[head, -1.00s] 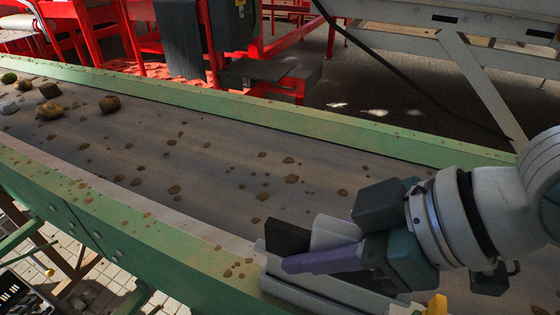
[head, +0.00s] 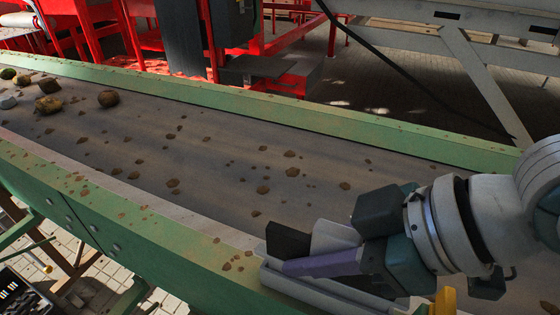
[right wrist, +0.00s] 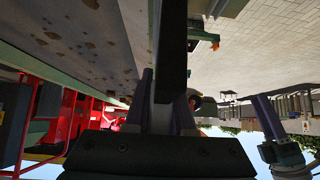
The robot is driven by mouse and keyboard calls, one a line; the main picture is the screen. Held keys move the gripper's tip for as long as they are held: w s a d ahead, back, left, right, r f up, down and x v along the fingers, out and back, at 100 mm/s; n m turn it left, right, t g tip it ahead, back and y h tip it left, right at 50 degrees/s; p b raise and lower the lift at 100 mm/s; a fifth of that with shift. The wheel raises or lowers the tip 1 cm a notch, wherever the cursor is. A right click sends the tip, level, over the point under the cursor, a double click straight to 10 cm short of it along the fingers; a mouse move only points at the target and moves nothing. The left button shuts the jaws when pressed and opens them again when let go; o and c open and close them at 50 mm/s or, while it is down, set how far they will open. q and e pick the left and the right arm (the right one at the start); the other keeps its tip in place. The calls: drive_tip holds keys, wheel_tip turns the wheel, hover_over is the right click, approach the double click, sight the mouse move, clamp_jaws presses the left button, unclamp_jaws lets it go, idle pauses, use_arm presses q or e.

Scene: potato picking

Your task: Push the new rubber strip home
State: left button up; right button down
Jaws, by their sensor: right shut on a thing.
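My right gripper (head: 318,250) is at the near side of the conveyor, low over the near green side rail. It is shut on a dark rubber strip (head: 287,240), whose end shows beside the purple finger. In the right wrist view the strip (right wrist: 173,45) runs as a long black bar between the fingers. A pale grey channel (head: 325,292) lies under the gripper along the belt's near edge. The gripper hides part of it, and I cannot tell how far the strip sits in it. What looks like my left gripper (right wrist: 268,118) shows at the right of the right wrist view.
The conveyor belt (head: 225,140) carries scattered soil clods and several potatoes (head: 108,98) at its far left. Green side rails (head: 300,110) bound it. Red machine frames (head: 190,70) and a grey metal frame (head: 480,85) stand behind. A yellow part (head: 445,300) is near my right arm.

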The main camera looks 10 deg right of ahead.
drive_tip(key=shift+f+b, duration=0.55)
drive_tip(key=shift+f, duration=0.2)
drive_tip(key=c, duration=0.8)
unclamp_jaws()
drive_tip(key=shift+c, duration=0.2)
drive_tip(key=shift+o, duration=0.8)
drive_tip(key=p+v, duration=0.1)
drive_tip(key=v, duration=0.7)
drive_tip(key=shift+s+d+r, duration=0.15)
drive_tip(key=shift+d+r, duration=0.05)
drive_tip(key=shift+d, duration=0.05)
drive_tip(key=shift+s+d+r, duration=0.25)
drive_tip(key=shift+d+r, duration=0.05)
drive_tip(key=shift+r, duration=0.2)
